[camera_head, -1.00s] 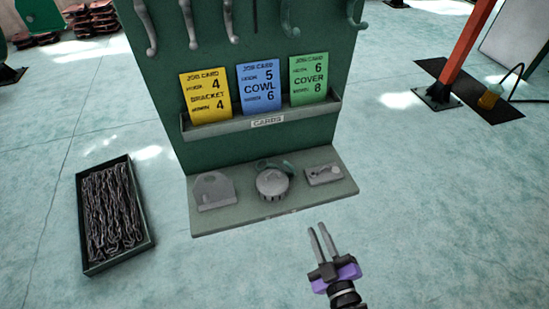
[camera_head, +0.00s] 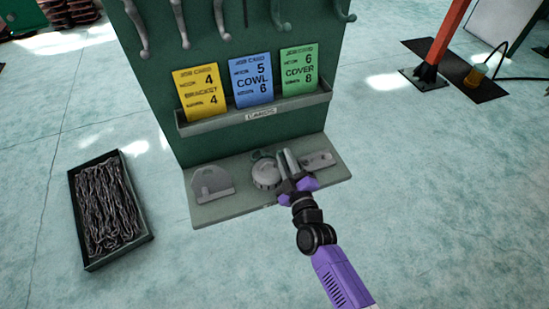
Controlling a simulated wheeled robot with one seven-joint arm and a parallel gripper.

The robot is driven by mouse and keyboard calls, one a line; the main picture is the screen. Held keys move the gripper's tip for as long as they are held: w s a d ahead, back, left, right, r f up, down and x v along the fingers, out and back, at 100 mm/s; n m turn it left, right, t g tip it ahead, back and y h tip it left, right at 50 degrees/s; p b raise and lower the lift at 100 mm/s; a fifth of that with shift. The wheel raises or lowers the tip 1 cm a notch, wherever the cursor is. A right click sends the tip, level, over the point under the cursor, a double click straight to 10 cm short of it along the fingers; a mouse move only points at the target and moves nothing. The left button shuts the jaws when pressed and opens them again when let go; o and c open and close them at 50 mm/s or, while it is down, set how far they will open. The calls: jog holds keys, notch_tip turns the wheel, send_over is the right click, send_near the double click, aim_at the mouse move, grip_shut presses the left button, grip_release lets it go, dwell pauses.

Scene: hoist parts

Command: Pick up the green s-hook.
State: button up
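A grey bracket plate (camera_head: 212,183) lies left on the ledge (camera_head: 236,207) and a flat plate (camera_head: 318,160) lies right, close to my gripper. A card rack (camera_head: 225,124) stands above. Hooks hang higher on the board. A chain box (camera_head: 146,238) stands on the floor at left.

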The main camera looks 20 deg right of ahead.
jog(key=shift+w+d, duration=0.1)
jog(key=shift+w, duration=0.75)
jog(key=shift+c, duration=0.3)
grip_shut()
jog(key=shift+r, duration=0.1)
